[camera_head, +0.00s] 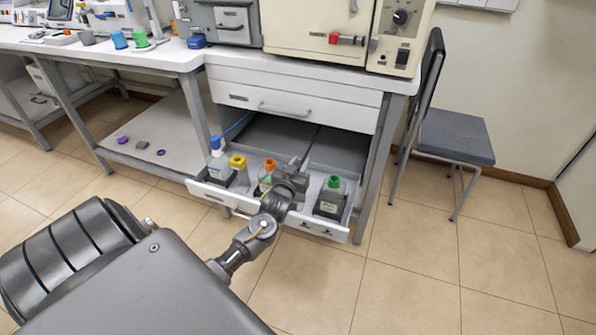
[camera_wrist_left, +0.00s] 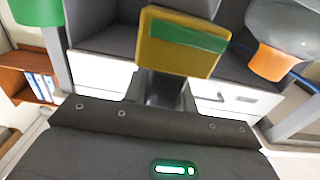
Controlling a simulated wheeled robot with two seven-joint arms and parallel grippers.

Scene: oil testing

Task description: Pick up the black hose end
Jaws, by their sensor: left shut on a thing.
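My left gripper (camera_head: 300,166) reaches into the open drawer between the orange-capped bottle (camera_head: 266,178) and the green-capped bottle (camera_head: 329,196). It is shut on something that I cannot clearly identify. In the left wrist view, a yellow block with a green stripe (camera_wrist_left: 178,48) shows just beyond the dark fingers (camera_wrist_left: 162,88). I cannot tell from the picture whether it is held or only behind them. No black hose end can be made out in either view. My right gripper is out of view.
The drawer (camera_head: 225,198) also holds a blue-capped bottle (camera_head: 217,162) and a yellow-topped item (camera_head: 238,165). A closed drawer (camera_head: 270,106) is above. A chair (camera_head: 455,135) stands right of the bench, with clear floor in front.

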